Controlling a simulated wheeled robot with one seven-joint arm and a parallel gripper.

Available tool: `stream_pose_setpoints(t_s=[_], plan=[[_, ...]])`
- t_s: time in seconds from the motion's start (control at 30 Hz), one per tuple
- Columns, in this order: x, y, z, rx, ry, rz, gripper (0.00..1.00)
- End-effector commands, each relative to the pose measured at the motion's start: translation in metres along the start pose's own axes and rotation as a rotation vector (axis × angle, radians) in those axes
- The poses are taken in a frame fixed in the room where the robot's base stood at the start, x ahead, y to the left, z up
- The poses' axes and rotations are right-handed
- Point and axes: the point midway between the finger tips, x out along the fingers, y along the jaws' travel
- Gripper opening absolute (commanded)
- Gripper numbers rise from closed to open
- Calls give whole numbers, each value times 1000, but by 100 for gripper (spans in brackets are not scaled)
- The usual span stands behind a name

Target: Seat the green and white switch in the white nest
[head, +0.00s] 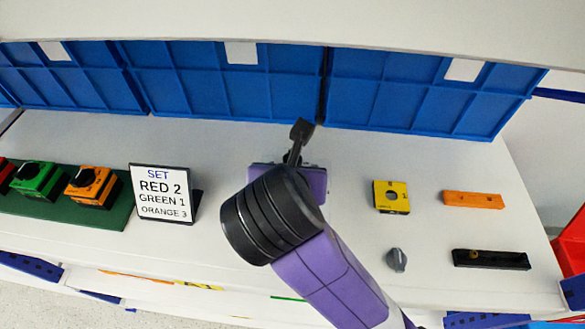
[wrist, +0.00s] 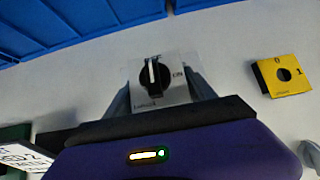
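A switch with a white face plate and a black knob (wrist: 154,76) shows in the wrist view, its plate marked ON at the right. The two grey fingers of my gripper (wrist: 160,100) stand on either side of it. I cannot tell whether they press on it or are slightly apart. In the head view my gripper (head: 298,140) is over the middle of the white table, close to the blue bins, and my arm hides much of the area. No green shows on the white-faced switch from these angles. I cannot make out a white nest against the white table.
Green (head: 40,181) and orange (head: 93,186) switches stand on a green base (head: 112,215) at left, beside a sign (head: 162,193). At right are a yellow plate (head: 402,197), an orange bar (head: 472,200), a grey knob (head: 397,259) and a black bar (head: 492,260). Blue bins (head: 222,80) line the back.

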Motion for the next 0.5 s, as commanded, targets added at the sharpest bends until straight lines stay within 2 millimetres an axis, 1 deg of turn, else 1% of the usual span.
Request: stream_pose_setpoints(t_s=[0.03,0.07,0.37,0.5], plan=[[0,0,0,0,0,0,76],[0,0,0,0,0,0,80],[0,0,1,0,-1,0,80],[-8,0,3,0,-2,1,80]])
